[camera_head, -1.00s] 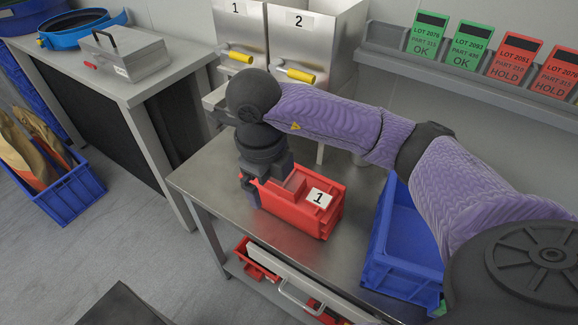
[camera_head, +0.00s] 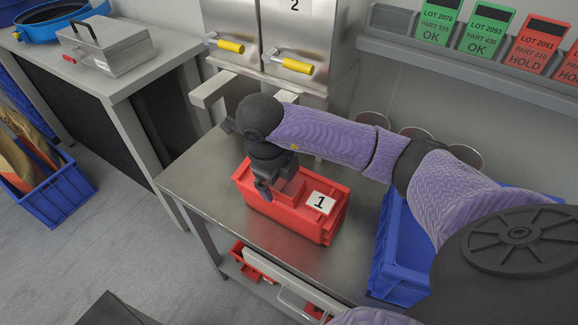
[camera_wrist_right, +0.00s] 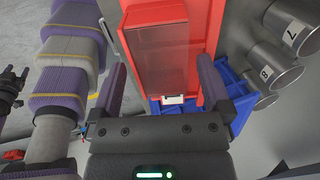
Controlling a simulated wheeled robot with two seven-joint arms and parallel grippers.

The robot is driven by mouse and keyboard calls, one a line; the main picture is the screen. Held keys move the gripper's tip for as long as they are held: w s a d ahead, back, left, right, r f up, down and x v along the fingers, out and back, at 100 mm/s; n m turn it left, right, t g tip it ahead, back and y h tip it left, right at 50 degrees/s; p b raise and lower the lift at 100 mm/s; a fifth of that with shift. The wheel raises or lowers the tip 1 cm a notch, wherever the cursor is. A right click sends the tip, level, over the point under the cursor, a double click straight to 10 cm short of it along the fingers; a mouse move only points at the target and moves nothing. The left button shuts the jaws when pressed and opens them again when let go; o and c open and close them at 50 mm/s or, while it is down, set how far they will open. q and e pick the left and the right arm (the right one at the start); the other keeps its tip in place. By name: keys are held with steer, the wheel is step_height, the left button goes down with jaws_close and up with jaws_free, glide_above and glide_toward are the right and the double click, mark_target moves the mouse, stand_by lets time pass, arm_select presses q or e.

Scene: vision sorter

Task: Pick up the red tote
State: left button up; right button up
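The red tote (camera_head: 315,228) with a white label "1" sits upright on the metal table (camera_head: 215,200). My right gripper (camera_head: 266,190) points down over the tote's left part in the head view. In the right wrist view its fingers (camera_wrist_right: 161,66) are spread wide, with the red tote (camera_wrist_right: 197,40) in view between and beyond them. The gripper is open and holds nothing; I cannot tell whether a finger touches the tote. A dark gripper, apparently my left one (camera_wrist_right: 12,85), shows small at the left edge of the wrist view; its fingers are unclear.
A blue tote (camera_head: 385,265) stands right of the red one, partly hidden by my right arm. Steel cabinets with yellow handles (camera_head: 297,66) stand behind. Metal cylinders (camera_wrist_right: 280,60) line the back. A lower shelf holds red bins (camera_head: 238,258). Bare table lies left of the tote.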

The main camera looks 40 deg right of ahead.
jaws_close()
steer(key=shift+w+r, duration=0.1)
steer(key=shift+r, duration=0.1)
stand_by(0.3)
